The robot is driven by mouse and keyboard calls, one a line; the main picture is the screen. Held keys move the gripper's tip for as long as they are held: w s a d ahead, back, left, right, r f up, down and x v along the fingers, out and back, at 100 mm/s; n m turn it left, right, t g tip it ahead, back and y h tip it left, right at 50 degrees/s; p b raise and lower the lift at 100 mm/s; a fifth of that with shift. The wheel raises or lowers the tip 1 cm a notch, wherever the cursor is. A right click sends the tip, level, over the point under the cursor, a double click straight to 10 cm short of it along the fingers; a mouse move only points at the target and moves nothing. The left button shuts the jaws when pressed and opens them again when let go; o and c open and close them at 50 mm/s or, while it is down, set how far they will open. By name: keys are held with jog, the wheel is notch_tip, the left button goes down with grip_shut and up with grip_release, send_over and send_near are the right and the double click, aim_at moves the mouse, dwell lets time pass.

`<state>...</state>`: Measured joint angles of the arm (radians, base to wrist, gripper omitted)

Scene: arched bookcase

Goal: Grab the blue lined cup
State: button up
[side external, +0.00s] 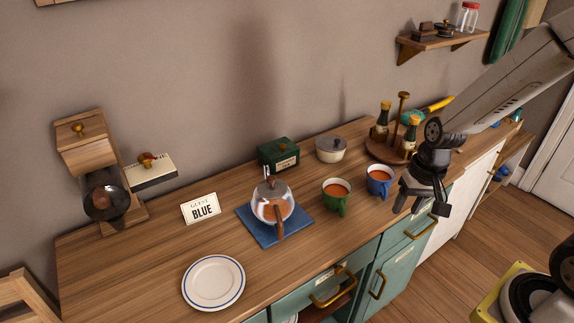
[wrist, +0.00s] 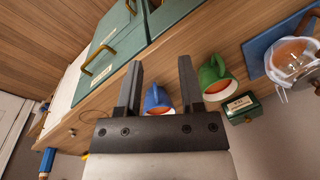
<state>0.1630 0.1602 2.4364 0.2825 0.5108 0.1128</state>
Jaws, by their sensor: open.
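The blue cup (side external: 379,180) stands upright on the wooden counter and holds an orange-brown liquid. It also shows in the wrist view (wrist: 157,98), partly hidden behind the gripper's base. A green cup (side external: 336,195) with similar liquid stands to its left; it shows in the wrist view (wrist: 214,78) beyond the right finger. My gripper (side external: 422,206) is open and empty, to the right of the blue cup near the counter's front edge. In the wrist view its fingers (wrist: 160,70) are spread, with the blue cup appearing between them.
A glass teapot (side external: 270,205) sits on a blue mat (side external: 249,229). A white plate (side external: 213,284) with a blue rim lies front left. A card (side external: 201,208) reads "GUEST BLUE". A round wooden tray with bottles (side external: 411,137) stands behind the gripper. A green box (side external: 279,154) stands at the back.

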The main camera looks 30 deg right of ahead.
aim_at(385, 166)
jog(key=w+d+f+m+t+y, duration=0.1)
jog(key=w+d+m+t+y, duration=0.1)
jog(key=m, duration=0.4)
jog(key=w+d+f+m+t+y, duration=0.1)
jog(key=w+d+m+y, duration=0.2)
jog(key=d+m, duration=0.3)
jog(key=w+d+f+m+t+y, duration=0.1)
jog(key=w+d+m+t+y, duration=0.1)
jog(key=m, duration=0.5)
jog(key=shift+w+d+f+t, duration=0.15)
jog(key=shift+w+d, duration=0.3)
jog(key=shift+w, duration=0.1)
jog(key=shift+w+d+f+t, duration=0.1)
jog(key=shift+w+d+t, duration=0.05)
jog(key=shift+w+d, duration=0.35)
jog(key=d+m+t, duration=0.1)
jog(key=d, duration=0.1)
jog(key=w+d+m+t, duration=0.1)
jog(key=d+m+t, duration=0.1)
jog(key=w+d+m+t, duration=0.1)
jog(key=d+m, duration=0.1)
jog(key=shift+d, duration=0.4)
jog(key=shift+x, duration=1.35)
jog(key=shift+x, duration=2.65)
jog(key=shift+c, duration=0.2)
